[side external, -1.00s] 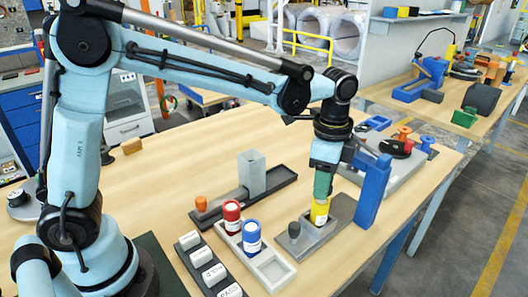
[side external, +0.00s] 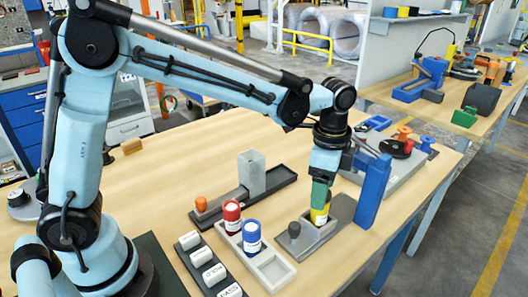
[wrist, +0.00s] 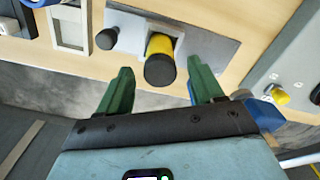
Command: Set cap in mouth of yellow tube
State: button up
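The yellow tube (side external: 319,218) stands in a grey fixture near the table's front edge. It also shows in the wrist view (wrist: 159,45), with a black round end (wrist: 160,71), apparently the cap, facing my camera. I cannot tell how deeply the cap is seated. My gripper (side external: 321,203) is at the top of the tube and hides part of it in the side view. In the wrist view its green fingers (wrist: 162,84) are spread wide on either side of the black end, with gaps, and hold nothing.
A dark grey knob (side external: 294,230) stands left of the tube. A tray (side external: 278,270) holds a red canister (side external: 232,217) and a blue canister (side external: 252,238). A blue upright block (side external: 372,190) stands close to the right. A grey post (side external: 251,173) stands behind left.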

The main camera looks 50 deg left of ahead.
jog(key=shift+r, duration=0.15)
notch_tip(320, 180, up, 12)
dwell(0.7)
jog(key=shift+a, duration=0.1)
jog(key=s+a+f+n+t, duration=0.7)
jog(key=s+a+f+n, duration=0.1)
jog(key=s+a+n, duration=0.4)
jog(key=shift+a+f+n, duration=0.15)
jog(key=shift+n, duration=0.25)
